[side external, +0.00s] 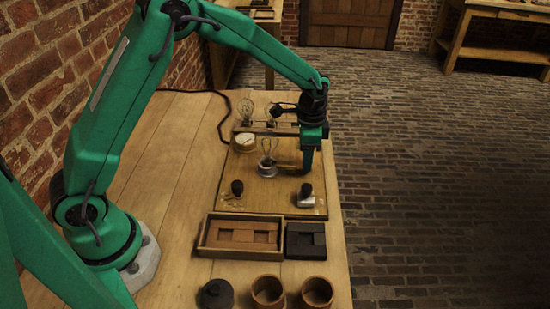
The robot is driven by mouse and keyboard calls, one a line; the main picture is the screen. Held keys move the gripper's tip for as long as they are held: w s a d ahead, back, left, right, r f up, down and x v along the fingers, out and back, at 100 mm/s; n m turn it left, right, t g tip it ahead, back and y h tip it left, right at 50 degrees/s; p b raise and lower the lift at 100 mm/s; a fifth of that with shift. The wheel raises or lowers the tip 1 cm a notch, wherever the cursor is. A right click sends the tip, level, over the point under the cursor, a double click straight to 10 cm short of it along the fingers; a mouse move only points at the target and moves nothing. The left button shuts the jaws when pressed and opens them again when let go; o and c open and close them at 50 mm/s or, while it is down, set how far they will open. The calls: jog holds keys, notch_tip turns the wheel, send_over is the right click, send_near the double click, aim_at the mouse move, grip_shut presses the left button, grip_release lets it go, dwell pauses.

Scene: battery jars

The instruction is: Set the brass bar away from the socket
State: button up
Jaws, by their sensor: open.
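My gripper (307,172) points down over the right part of a wooden board (225,190), to the right of a small socket (267,171) with a clear bulb (267,148) standing in it. My gripper is open, though its fingers overlap from this side and the gap does not show. I cannot make out a brass bar for certain. A small pale metallic piece (306,202) lies on the board beside a dark knob (305,190), below my gripper in the picture; its material is too small to tell.
More bulbs (245,109) stand behind on a raised strip, with a round white piece (245,141) near it. In front are a wooden tray (205,236), a black block (305,241), two brown cups (268,292) and a dark lidded jar (216,294).

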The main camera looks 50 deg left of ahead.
jog(key=shift+c, duration=0.2)
grip_shut()
jog(key=shift+w+d, duration=0.9)
jog(key=shift+w, duration=0.05)
jog(key=shift+o, duration=0.2)
grip_release()
jog(key=shift+r, duration=0.1)
notch_tip(320, 180, up, 8)
jog(key=shift+f, duration=0.2)
